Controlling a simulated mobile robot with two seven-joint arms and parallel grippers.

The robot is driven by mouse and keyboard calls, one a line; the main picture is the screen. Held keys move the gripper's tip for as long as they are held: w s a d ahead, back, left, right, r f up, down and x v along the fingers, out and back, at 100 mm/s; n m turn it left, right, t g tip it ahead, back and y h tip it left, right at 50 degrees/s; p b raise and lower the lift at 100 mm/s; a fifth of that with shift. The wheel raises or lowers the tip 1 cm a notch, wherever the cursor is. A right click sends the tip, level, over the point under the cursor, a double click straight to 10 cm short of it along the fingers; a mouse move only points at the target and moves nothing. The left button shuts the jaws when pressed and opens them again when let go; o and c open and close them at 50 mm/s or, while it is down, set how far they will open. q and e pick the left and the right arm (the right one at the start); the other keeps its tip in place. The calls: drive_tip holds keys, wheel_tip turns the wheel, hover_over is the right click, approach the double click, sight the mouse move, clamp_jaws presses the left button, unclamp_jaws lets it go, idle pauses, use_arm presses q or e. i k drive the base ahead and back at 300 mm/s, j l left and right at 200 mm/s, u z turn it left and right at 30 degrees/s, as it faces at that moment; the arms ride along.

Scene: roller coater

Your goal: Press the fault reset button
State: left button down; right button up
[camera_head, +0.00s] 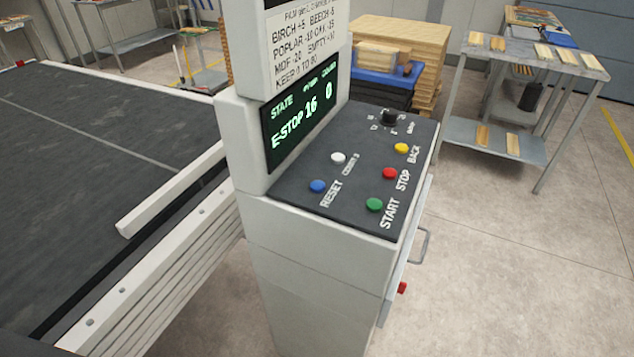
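The blue button (317,186) labelled RESET sits on the dark sloped top panel (345,205) of a white control cabinet (310,245). A white button (338,157) is just behind it, beside a label too small to read surely. A green START button (374,205), a red STOP button (389,173) and a yellow BACK button (401,148) run along the right side. A black knob (389,117) is at the back. The green-lit display (300,110) reads E-STOP, 16 and 0. Neither of my grippers is in view.
A dark conveyor belt (90,150) with white rails lies left of the cabinet. A red knob (402,287) and a metal handle (421,245) stick out on the cabinet's right side. A metal table (535,62) with wooden pieces stands at the back right. The floor at right is clear.

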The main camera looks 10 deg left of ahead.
sight(316, 186)
drive_tip(key=i+l, duration=0.15)
drive_tip(key=l, duration=0.25)
drive_tip(key=i+l, duration=0.15)
drive_tip(key=l, duration=0.25)
drive_tip(key=i+l, duration=0.15)
drive_tip(key=l, duration=0.25)
drive_tip(key=i+l, duration=0.15)
drive_tip(key=l, duration=0.25)
drive_tip(key=u, duration=1.25)
